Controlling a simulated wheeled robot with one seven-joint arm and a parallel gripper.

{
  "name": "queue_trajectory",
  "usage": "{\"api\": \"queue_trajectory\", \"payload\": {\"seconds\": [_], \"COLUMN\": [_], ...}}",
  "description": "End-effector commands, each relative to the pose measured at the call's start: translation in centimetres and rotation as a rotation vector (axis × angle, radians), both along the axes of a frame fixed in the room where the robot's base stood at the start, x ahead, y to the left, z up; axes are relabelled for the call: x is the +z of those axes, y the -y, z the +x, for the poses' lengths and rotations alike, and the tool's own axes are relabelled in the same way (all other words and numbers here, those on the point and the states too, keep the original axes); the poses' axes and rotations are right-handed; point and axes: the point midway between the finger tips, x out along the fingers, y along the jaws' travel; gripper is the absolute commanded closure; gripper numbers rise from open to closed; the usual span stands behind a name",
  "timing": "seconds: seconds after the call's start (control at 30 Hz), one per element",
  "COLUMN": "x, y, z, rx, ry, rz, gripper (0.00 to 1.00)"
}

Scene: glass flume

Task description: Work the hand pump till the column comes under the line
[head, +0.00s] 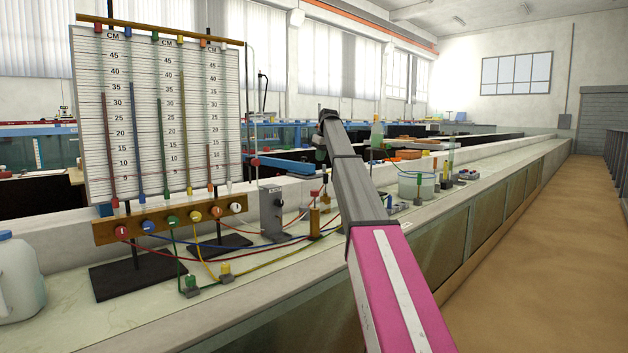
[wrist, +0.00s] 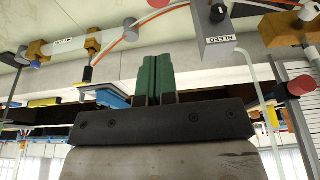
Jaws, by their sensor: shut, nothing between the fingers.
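The gauge board (head: 160,110) stands at left with several upright tubes of coloured liquid against CM scales. The red column (head: 108,150) and yellow column (head: 185,130) stand high, and the orange one (head: 210,165) is lower. I cannot make out the line. A small brass fitting with a red knob (head: 314,220), perhaps the hand pump, stands on the bench right of the board. My gripper (head: 320,157) is above it, apart from it. In the wrist view its green fingers (wrist: 156,78) are shut and empty. Brass blocks (wrist: 38,48) with a labelled barrel show there.
A grey box marked BLEED (wrist: 213,35) with a black knob is near the fingers; its stand (head: 272,215) is left of the brass fitting. Coloured hoses (head: 200,243) cross the bench. A white jug (head: 20,280) is at far left. A glass beaker (head: 415,186) stands to the right.

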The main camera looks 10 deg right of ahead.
Motion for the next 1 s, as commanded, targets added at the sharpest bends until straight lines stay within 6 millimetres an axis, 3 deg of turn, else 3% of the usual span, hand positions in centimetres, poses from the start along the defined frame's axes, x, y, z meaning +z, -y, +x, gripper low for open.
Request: {"api": "queue_trajectory", "payload": {"seconds": [0.17,0.7,1.0], "x": [-1.7,-10.9,-13.3], "y": [-0.3,-1.7,-1.7], "z": [0.3,2.2,2.3], "rx": [0.0,0.0,0.0], "ry": [-0.002,-0.001,0.0], "rz": [0.0,0.0,0.0], "gripper": [1.0,1.0,1.0]}}
